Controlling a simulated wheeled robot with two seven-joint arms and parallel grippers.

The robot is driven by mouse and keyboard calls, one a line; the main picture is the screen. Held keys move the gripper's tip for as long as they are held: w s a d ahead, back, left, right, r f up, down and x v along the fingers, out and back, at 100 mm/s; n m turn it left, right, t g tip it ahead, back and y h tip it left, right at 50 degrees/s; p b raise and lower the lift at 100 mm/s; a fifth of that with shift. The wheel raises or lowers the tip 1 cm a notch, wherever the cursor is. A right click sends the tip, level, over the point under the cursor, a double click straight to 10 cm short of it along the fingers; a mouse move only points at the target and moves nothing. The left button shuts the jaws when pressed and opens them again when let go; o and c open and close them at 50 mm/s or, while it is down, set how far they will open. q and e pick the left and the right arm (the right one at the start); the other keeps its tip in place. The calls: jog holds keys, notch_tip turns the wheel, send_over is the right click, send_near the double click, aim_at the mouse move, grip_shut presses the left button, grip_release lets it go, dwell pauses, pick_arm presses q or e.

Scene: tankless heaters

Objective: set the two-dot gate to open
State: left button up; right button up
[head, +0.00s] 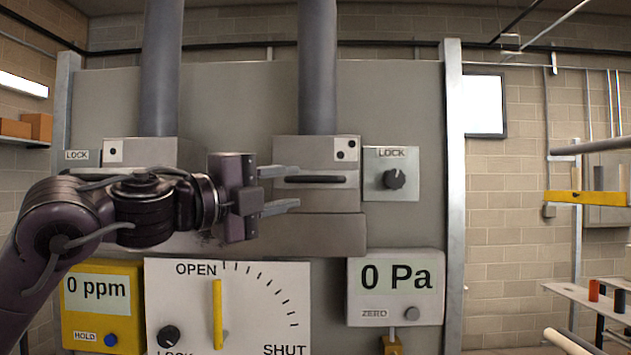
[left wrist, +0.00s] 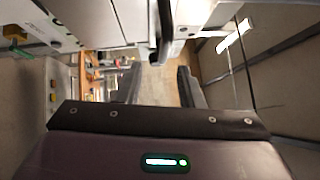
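The two-dot gate (head: 346,150) is a grey box under the right-hand pipe, marked with two black dots, with a dark horizontal handle (head: 315,180) on its front. My left gripper (head: 288,188) is open in front of the gate, its fingers pointing right, one above and one below the handle's level in the head view. In the left wrist view the fingers (left wrist: 159,85) are apart with nothing between them; a dark bar, probably the handle (left wrist: 164,30), shows beyond them. Contact with the handle cannot be told. My right gripper is not in view.
A LOCK knob (head: 394,178) is right of the gate. The one-dot gate (head: 150,150) is partly behind my left arm. Below are an OPEN/SHUT dial (head: 265,300) with its yellow pointer near OPEN, a 0 Pa meter (head: 396,285) and a yellow 0 ppm meter (head: 100,305).

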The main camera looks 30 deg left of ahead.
aim_at(312, 179)
pick_arm(q)
jog(key=p+x, duration=0.1)
jog(key=x, duration=0.1)
jog(key=p+x, duration=0.1)
jog(key=x, duration=0.1)
jog(key=p+x, duration=0.2)
jog(key=shift+w+r, duration=0.35)
jog(key=shift+r, duration=0.1)
jog(key=shift+w, duration=0.35)
jog(key=shift+f, duration=0.1)
jog(key=shift+c, duration=0.4)
grip_shut()
